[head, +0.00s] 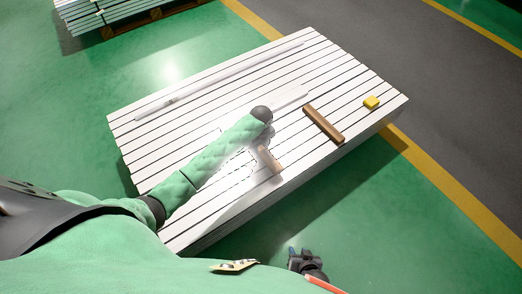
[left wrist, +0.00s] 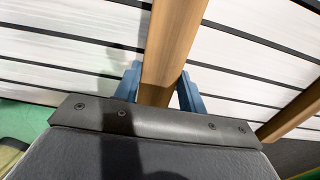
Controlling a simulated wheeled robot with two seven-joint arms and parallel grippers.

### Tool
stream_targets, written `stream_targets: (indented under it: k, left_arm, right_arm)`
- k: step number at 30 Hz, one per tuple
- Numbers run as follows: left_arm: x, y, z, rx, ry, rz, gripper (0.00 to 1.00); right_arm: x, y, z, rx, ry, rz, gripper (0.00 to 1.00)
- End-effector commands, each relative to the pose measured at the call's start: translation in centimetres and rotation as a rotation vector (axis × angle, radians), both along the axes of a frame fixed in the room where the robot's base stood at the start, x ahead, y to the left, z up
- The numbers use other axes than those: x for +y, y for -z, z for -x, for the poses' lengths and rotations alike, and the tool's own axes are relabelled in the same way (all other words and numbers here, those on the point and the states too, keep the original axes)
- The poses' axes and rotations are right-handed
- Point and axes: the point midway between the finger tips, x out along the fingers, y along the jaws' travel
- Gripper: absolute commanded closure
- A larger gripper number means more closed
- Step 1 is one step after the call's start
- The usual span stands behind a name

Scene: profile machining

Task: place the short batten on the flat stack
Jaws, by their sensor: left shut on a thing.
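The flat stack (head: 205,95) is a broad pile of white slats with dark gaps, in the middle of the head view. My left gripper (left wrist: 160,88) has its blue fingers on either side of a brown wooden batten (left wrist: 173,45) and is shut on it, over the white slats. In the head view a short part of a wooden batten (head: 269,160) shows beside my left forearm, near the stack's front edge. Whether it touches the slats, I cannot tell. My right gripper (head: 304,258) is low in the head view, in front of the stack, with no object visible in it.
Another brown batten (head: 323,124) lies on the stack to the right; it also shows in the left wrist view (left wrist: 295,115). A yellow block (head: 371,102) is near the right corner. A long pale bar (head: 220,80) lies along the back. Another slat stack (head: 120,12) stands at top left.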

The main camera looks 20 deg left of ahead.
Motion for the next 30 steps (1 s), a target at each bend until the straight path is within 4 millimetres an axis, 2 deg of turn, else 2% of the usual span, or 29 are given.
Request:
stream_targets:
  k: [3, 6, 18, 19, 21, 30]
  left_arm:
    - [0.0, 1.8, 0.1, 0.002, -0.002, 0.0, 0.86]
    - [-0.1, 2.8, 0.0, 0.001, -0.002, 0.001, 0.86]
    - [0.0, 3.2, 0.0, 0.001, -0.001, -0.001, 0.86]
    - [0.0, 3.2, 0.0, 0.001, -0.001, -0.001, 0.54]
    - [0.0, 3.2, 0.0, 0.001, -0.001, -0.001, 0.4]
    - [0.0, 3.1, 0.0, 0.0, -0.001, 0.0, 0.38]
  right_arm:
    - [0.0, 0.4, 0.0, 0.0, 0.0, 0.0, 0.64]
    - [0.0, 0.5, 0.0, 0.0, 0.0, 0.0, 0.64]
    - [-0.1, 0.6, 0.1, 0.002, 0.001, 0.002, 0.64]
    - [-0.1, 0.6, 0.1, 0.002, 0.001, 0.002, 0.64]
    - [-0.1, 0.6, 0.1, 0.0, 0.0, 0.002, 0.64]
    - [-0.2, 0.4, -0.2, -0.004, 0.0, 0.002, 0.64]
